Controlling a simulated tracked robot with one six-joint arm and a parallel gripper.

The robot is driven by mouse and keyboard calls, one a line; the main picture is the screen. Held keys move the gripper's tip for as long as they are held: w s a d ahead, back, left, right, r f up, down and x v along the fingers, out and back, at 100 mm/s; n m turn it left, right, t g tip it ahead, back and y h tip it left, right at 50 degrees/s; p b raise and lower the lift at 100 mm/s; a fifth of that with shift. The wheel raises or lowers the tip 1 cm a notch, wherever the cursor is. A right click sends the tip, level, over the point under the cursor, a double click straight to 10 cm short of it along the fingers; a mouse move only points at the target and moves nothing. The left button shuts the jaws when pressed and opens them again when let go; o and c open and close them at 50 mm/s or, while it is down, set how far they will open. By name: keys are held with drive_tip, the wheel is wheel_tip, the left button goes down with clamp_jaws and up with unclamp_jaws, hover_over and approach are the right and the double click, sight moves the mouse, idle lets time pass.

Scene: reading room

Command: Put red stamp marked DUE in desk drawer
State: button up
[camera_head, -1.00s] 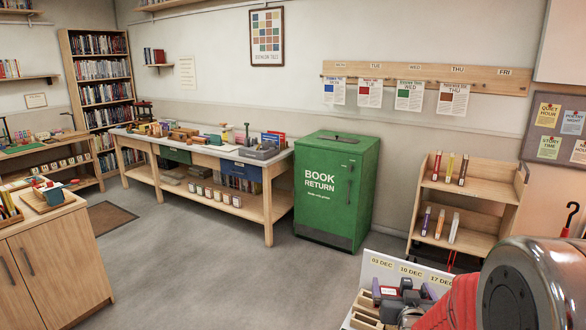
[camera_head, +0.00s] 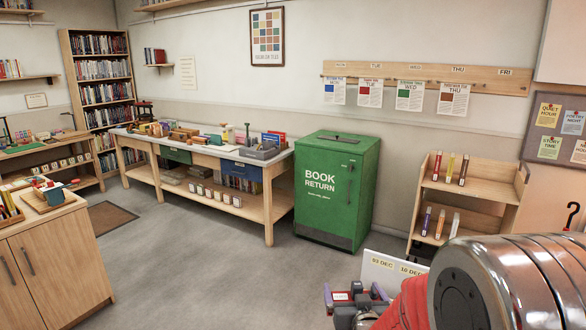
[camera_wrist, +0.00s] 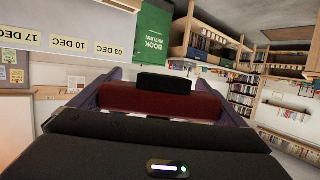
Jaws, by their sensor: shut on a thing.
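My gripper (camera_head: 356,298) is at the bottom right of the head view, in front of the green book return box. It is shut on a dark red stamp (camera_wrist: 160,102) with a black part, held between purple fingers in the wrist view. In the head view a small red and white end of the held stamp (camera_head: 341,297) shows; I cannot read its marking. Across the room stands a long desk (camera_head: 262,205) with a green drawer front (camera_head: 175,154) and a blue drawer front (camera_head: 240,172) under its top. Both look shut.
The green book return box (camera_head: 335,190) stands at the desk's right end. A wooden book cart (camera_head: 470,190) is farther right. A date board (camera_head: 385,265) stands close behind my gripper. A cabinet (camera_head: 60,265) is at left. The grey floor between is clear.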

drive_tip(key=s+f, duration=0.5)
drive_tip(key=f, duration=0.1)
drive_tip(key=shift+s+f, duration=0.1)
idle(0.9)
